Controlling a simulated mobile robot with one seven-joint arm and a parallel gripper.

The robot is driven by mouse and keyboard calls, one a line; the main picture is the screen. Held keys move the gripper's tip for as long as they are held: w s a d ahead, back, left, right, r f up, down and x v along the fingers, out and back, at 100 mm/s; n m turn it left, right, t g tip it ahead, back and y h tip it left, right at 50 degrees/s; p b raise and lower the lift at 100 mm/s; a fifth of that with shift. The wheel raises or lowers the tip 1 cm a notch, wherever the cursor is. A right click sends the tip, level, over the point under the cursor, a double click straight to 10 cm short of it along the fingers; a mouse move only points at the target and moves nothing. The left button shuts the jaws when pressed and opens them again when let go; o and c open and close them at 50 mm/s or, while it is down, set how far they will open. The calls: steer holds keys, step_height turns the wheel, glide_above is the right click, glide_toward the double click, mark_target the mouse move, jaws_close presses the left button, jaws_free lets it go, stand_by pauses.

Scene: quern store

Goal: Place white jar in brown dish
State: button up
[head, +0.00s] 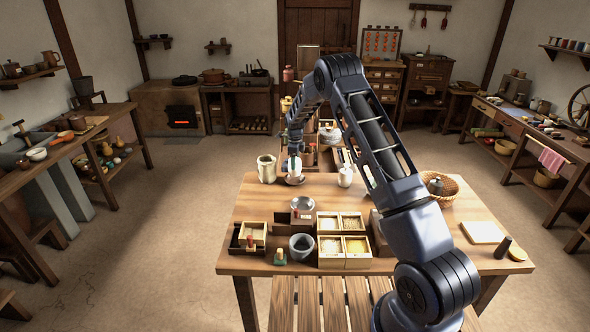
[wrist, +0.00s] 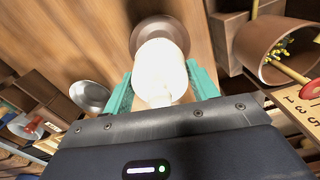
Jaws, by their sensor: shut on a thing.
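The white jar (wrist: 160,72) is between the teal fingers of my gripper (wrist: 160,92) in the wrist view, and the fingers are shut on it. The brown dish (wrist: 150,24) lies just beyond the jar, which covers part of it. In the head view my gripper (head: 294,160) is low over the far left part of the table, with the brown dish (head: 295,181) right beneath it. The jar shows there only as a small pale shape at the dish. I cannot tell whether the jar touches the dish.
A cream jug (head: 267,168) stands close left of the dish, and a white pot (head: 345,176) stands to its right. A metal bowl (head: 302,204), grain boxes (head: 330,247) and a grey mortar (head: 301,247) are nearer.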

steer(key=shift+f, duration=2.05)
steer(key=shift+f, duration=0.15)
steer(key=o, duration=1.2)
steer(key=shift+o, duration=0.2)
